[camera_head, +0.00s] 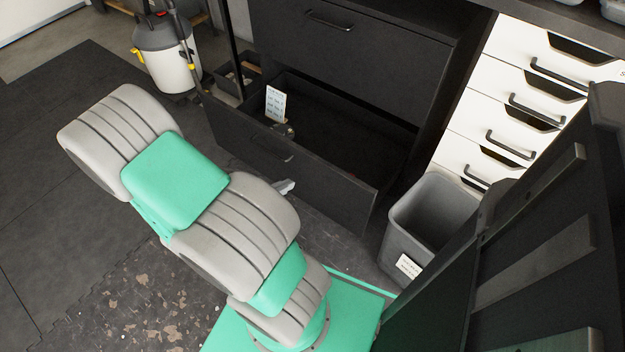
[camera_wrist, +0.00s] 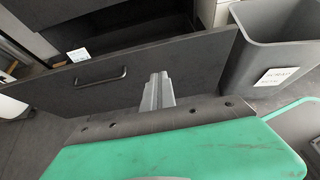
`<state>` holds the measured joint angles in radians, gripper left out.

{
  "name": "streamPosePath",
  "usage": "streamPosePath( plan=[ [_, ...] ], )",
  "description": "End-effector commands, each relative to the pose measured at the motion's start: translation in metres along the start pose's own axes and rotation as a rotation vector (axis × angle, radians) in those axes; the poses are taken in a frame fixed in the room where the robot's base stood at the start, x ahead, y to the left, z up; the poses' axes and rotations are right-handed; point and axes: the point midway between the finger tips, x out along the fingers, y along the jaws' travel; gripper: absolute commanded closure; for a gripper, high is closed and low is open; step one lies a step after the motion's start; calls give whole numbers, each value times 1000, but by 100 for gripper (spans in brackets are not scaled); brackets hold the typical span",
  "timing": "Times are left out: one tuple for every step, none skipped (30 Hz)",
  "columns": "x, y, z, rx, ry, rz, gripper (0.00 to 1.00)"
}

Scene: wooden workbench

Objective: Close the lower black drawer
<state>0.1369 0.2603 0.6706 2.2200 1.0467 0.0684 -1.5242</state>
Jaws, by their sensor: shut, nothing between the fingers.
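The lower black drawer (camera_head: 330,184) is pulled open beneath a closed upper black drawer (camera_head: 350,50) in the head view. Its front panel with a dark bar handle also fills the middle of the wrist view (camera_wrist: 195,66). A labelled white card (camera_head: 274,103) and a small dark item lie inside it at the left. My gripper (camera_head: 286,187) is shut and empty, mostly hidden behind my arm in the head view. In the wrist view my gripper (camera_wrist: 158,80) points at the drawer front, right of the handle; I cannot tell whether it touches.
A grey bin (camera_head: 396,236) stands right of the drawer, near its front corner. A white drawer unit (camera_head: 485,115) is behind the bin. A white and grey vacuum (camera_head: 168,62) stands at the left. The floor at the left is open.

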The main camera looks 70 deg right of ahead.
Motion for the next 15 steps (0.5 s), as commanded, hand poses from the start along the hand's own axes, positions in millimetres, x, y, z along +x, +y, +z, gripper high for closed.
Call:
streamPosePath(
  plan=[
    [4,0,0,-1,-2,-1,100],
    [7,0,0,0,-2,-2,100],
    [13,-1,0,1,-1,-3,100],
    [18,-1,0,3,-1,-4,100],
    [24,-1,0,4,-1,-5,100],
    [33,-2,-1,4,0,-7,100],
    [39,-2,-2,5,0,-7,100],
    [46,-2,-2,5,0,-8,100],
    [55,-2,-2,7,0,-8,100],
    [62,-2,-2,7,1,-7,100],
    [68,-2,-2,7,2,-7,100],
    [77,-2,-2,7,1,-8,100],
    [84,-2,-2,7,1,-6,100],
    [91,-2,-2,8,2,-7,100],
    [99,-2,-2,7,1,-7,100]
  ],
)
